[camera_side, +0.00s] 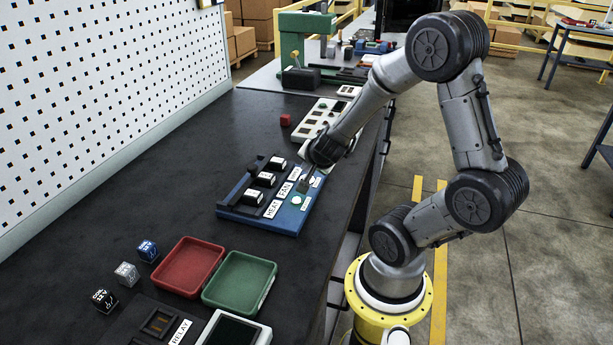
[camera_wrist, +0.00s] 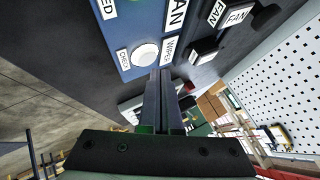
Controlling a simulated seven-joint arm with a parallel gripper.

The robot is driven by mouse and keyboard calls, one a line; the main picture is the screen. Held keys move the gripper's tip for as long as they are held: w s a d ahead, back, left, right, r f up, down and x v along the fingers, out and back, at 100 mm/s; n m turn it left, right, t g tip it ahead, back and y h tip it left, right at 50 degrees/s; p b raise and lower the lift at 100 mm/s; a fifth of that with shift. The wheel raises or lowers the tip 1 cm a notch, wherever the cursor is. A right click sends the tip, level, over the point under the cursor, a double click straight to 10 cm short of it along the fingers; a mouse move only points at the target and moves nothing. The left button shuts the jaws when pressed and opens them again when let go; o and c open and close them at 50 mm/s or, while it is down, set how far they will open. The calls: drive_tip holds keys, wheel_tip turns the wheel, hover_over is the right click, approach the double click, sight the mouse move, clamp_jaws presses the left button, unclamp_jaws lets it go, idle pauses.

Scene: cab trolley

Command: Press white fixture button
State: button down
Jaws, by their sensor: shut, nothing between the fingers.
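A blue fixture panel (camera_side: 258,222) lies on the dark bench, with black switches and white labels such as HEAT and FAN. In the wrist view a round white button (camera_wrist: 145,54) sits on the blue panel (camera_wrist: 122,14), between labels that seem to read CHECK and WIPER. My gripper (camera_side: 304,184) is low over the panel's right end. In the wrist view the fingers (camera_wrist: 160,73) are together and empty, with their tips just below the white button in the picture; contact cannot be told. In the side view the gripper partly hides this end. A pale green button (camera_side: 296,200) shows nearer the camera.
A red tray (camera_side: 192,242) and a green tray (camera_side: 271,288) stand in front, with several small cubes (camera_side: 126,272) to their left. A pale panel (camera_side: 305,127) and a small red block (camera_side: 285,120) lie behind. A white pegboard (camera_side: 90,75) bounds the left.

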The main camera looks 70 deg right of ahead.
drive_tip(key=shift+r, duration=0.1)
drive_tip(key=shift+r, duration=2.9)
drive_tip(key=w+a+r+n+t+y, duration=0.35)
drive_tip(key=a+r+n, duration=0.3)
drive_tip(key=a, duration=0.35)
drive_tip(key=w+a+r+n+t+y, duration=0.2)
drive_tip(key=a+r+n+t+y, duration=0.15)
drive_tip(key=a+r+n, duration=0.55)
drive_tip(key=s+a+f+n+g+y, duration=0.2)
drive_tip(key=s+a+f, duration=0.1)
drive_tip(key=s+a, duration=0.3)
drive_tip(key=s+d+f+n+g+h, duration=0.1)
drive_tip(key=s+f+g, duration=0.3)
drive_tip(key=s, duration=0.4)
drive_tip(key=shift+d+f+n+g+h, duration=0.3)
drive_tip(key=shift+d+f+n+g, duration=0.15)
drive_tip(key=shift+d+n, duration=0.2)
